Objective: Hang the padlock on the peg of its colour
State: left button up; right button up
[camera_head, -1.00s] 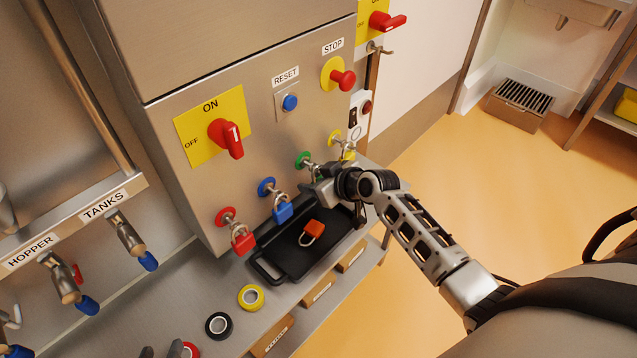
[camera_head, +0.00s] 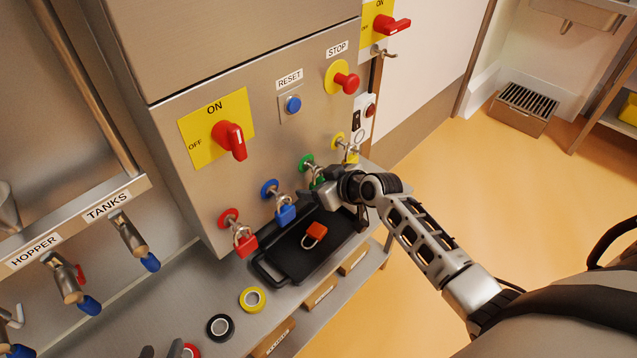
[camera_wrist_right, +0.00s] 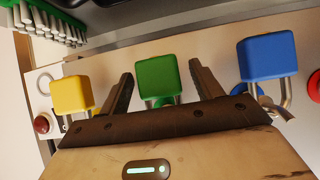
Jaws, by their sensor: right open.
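A green padlock (camera_wrist_right: 158,80) hangs at the green peg (camera_head: 306,162); in the head view my right gripper (camera_head: 322,191) partly hides it. In the right wrist view my open right gripper (camera_wrist_right: 158,92) has one finger on each side of it. A red padlock (camera_head: 246,245) hangs on the red peg (camera_head: 229,217), a blue padlock (camera_head: 286,215) on the blue peg (camera_head: 269,187), and a yellow padlock (camera_head: 352,157) at the yellow peg (camera_head: 338,139). An orange-red padlock (camera_head: 317,230) lies in the black tray.
The black tray (camera_head: 266,271) stands on the steel shelf under the pegs. Yellow tape (camera_head: 252,300), black tape (camera_head: 219,327) and a red roll lie left of it. The control panel with its red knob (camera_head: 229,139) rises behind. A green brush (camera_wrist_right: 45,20) shows in the wrist view.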

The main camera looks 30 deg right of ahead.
jog(key=shift+s, duration=0.1)
jog(key=p+v, duration=0.2)
jog(key=v, duration=1.4)
jog(key=s+a+f, duration=0.2)
jog(key=s+a, duration=0.3)
jog(key=a, duration=0.2)
jog(key=s+a+f+m, duration=0.1)
jog(key=s+a+f, duration=0.2)
jog(key=s+a, duration=0.2)
jog(key=a, duration=0.3)
jog(key=shift+s+a+m+p, duration=0.15)
jog(key=shift+a+m+p, duration=0.05)
jog(key=shift+m+p, duration=0.1)
jog(key=shift+f, duration=0.15)
